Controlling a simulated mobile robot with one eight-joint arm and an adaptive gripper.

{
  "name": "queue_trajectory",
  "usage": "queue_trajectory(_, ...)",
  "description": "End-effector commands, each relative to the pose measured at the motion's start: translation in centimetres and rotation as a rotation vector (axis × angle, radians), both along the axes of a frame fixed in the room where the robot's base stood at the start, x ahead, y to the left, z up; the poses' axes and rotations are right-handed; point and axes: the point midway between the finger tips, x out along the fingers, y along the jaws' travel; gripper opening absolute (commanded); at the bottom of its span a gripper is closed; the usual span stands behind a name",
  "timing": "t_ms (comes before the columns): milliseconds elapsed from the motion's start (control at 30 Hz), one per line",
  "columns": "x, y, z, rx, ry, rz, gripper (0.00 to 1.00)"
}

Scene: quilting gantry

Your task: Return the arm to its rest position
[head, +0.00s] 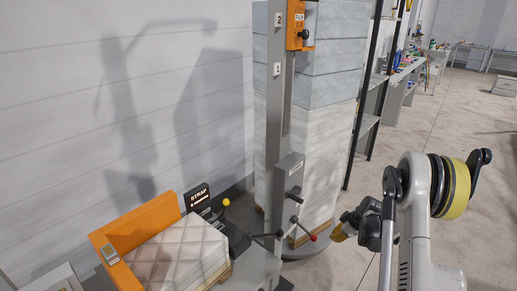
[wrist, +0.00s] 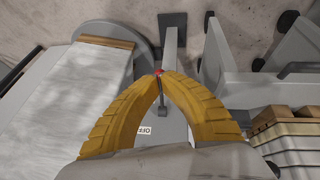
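A small gap appears between fingertips and knob there. In the wrist view my gripper's fingers (wrist: 160,75) curve in until their tips come together. The red knob (wrist: 159,71) shows right at the tips, with its spoke behind. The fingers look shut with nothing held. My pale grey arm (head: 418,225) is bent at the right of the head view.
A grey post (head: 272,110) carries an orange block (head: 299,25) and a grey box (head: 289,175). A wrapped stack (head: 332,130) stands behind it. Open floor (head: 440,135) lies at right, with benches beyond.

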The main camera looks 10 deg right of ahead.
Motion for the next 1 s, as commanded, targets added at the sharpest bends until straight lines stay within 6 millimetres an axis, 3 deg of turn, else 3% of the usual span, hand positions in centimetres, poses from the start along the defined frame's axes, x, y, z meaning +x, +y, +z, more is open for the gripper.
queue_trajectory(167,0.2,2.0,4.6,0.006,0.006,-0.045,0.0)
queue_trajectory(333,-0.9,6.3,13.1,0.02,0.015,-0.147,0.0)
queue_trajectory(467,-3.1,10.0,19.1,0.035,0.014,-0.232,0.0)
queue_trajectory(700,-9.6,16.4,27.4,0.072,-0.005,-0.383,0.0)
queue_trajectory(833,-14.1,19.4,30.3,0.1,-0.023,-0.462,0.0)
queue_trajectory(1000,-20.2,22.5,32.3,0.142,-0.052,-0.558,0.0)
